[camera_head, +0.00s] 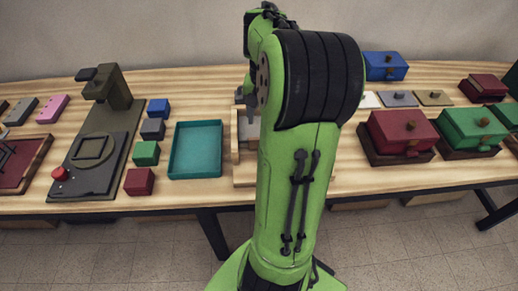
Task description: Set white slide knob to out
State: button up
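I cannot make out a white slide knob for certain. A flat white plate (370,99) shows just right of my arm on the table, partly hidden by it; I cannot tell whether it carries a knob. My green and black arm rises through the middle of the view. My gripper (243,97) shows only as a small grey piece at the arm's left side, above a pale wooden frame (237,167). A grey surface (249,128) shows inside this frame, whose right part is hidden by my arm. The finger opening cannot be seen.
A teal tray (196,176) lies left of the frame, beside several coloured blocks and a dark press-like device (110,90). At right stand red (402,131) and green (470,127) lidded boxes, with a blue box (384,66) behind. Bare wood shows along the front edge.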

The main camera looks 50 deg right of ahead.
aim_at(254, 143)
notch_tip(254, 143, down, 12)
jog(key=b, duration=0.4)
jog(key=shift+f, duration=0.15)
grip_shut()
